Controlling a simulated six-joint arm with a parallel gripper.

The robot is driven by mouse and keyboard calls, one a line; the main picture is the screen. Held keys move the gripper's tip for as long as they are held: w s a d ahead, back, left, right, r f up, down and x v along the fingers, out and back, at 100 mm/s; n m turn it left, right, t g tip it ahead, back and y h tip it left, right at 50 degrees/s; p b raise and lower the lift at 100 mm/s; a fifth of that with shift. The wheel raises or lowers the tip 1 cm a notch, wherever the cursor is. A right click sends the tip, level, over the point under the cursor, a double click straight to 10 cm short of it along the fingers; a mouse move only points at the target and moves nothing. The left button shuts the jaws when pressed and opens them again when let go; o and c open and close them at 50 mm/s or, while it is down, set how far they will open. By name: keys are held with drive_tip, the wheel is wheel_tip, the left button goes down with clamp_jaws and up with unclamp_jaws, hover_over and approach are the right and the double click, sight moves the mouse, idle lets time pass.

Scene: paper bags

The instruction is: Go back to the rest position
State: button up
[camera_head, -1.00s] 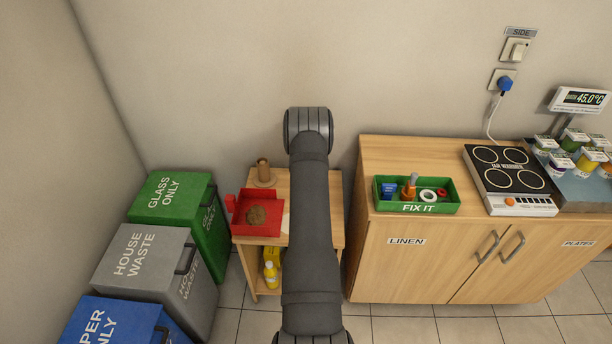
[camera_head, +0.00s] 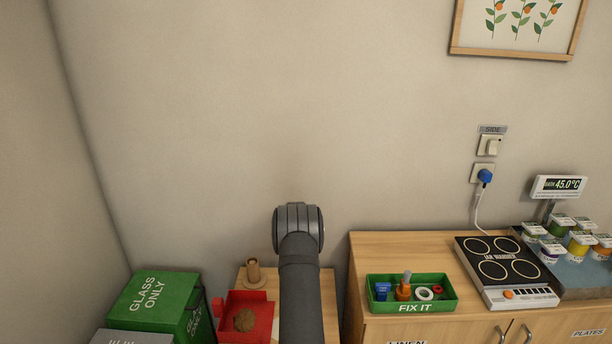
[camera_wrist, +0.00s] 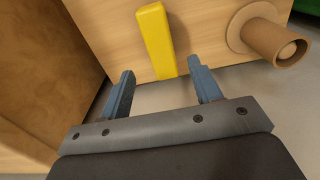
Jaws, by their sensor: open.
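My gripper (camera_wrist: 162,88) shows in the wrist view with its two blue-grey fingers apart and nothing between them. A yellow bar-shaped thing (camera_wrist: 156,38) lies against a wooden surface just beyond the fingertips, apart from them. In the head view my arm rises in front of the small wooden stand (camera_head: 325,295) and its upper joint stands against the wall. The gripper itself is not visible in the head view.
A red tray (camera_head: 262,318) with a brown lump and a brown cylinder on a round base (camera_head: 254,274) sit on the stand. The green glass bin (camera_head: 150,300) is left. The wooden cabinet (camera_head: 400,245) at right bears a green FIX IT box (camera_head: 412,308) and a jar warmer (camera_head: 505,268).

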wheel_tip(320, 180, down, 10)
drive_tip(key=shift+f, duration=0.1)
wheel_tip(320, 180, up, 2)
drive_tip(key=shift+r, duration=0.9)
drive_tip(key=shift+f, duration=0.1)
